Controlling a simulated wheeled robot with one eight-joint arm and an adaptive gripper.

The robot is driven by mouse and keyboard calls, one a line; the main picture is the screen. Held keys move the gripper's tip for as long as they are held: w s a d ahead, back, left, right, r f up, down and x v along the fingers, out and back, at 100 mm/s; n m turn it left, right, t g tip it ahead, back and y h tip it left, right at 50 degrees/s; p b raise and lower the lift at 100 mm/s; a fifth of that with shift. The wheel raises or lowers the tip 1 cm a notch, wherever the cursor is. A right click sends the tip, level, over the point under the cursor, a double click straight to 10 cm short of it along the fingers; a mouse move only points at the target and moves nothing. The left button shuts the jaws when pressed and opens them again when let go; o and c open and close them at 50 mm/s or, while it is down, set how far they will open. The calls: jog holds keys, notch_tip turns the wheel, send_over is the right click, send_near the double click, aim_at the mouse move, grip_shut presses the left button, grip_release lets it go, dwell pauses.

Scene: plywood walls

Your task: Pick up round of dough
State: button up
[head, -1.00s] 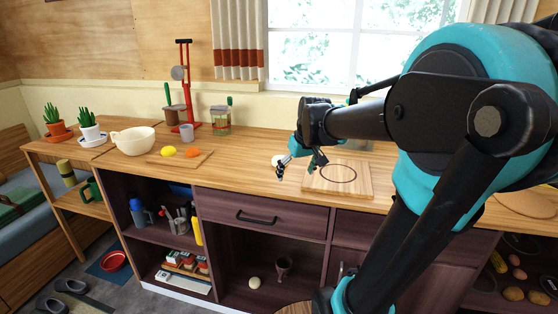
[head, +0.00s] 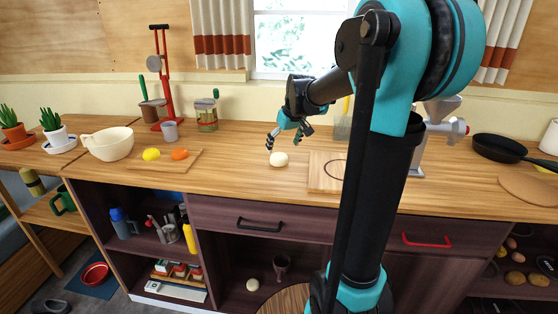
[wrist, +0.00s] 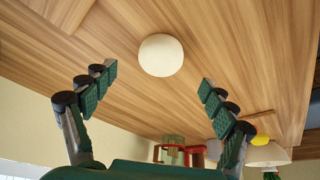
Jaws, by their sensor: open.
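A pale round of dough (head: 279,159) lies on the wooden counter, left of a square board. In the wrist view the round of dough (wrist: 161,55) sits between the lines of the two fingers, a little beyond their tips. My gripper (head: 286,141) is open and empty, above and just behind the dough. In the wrist view my gripper (wrist: 157,85) has its two green-padded fingers spread wide. Another pale round object (head: 252,285) lies on the lower shelf; I cannot tell whether it is dough.
The square board (head: 326,172) with a dark ring is right of the dough, partly behind my arm. A board with a lemon (head: 151,154) and an orange fruit (head: 180,154) is left. A glass jar (head: 207,117) stands at the back. Counter around the dough is clear.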

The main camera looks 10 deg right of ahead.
aim_at(278, 160)
jog(key=shift+x, duration=3.15)
jog(key=c, duration=1.3)
jog(key=shift+r, duration=0.1)
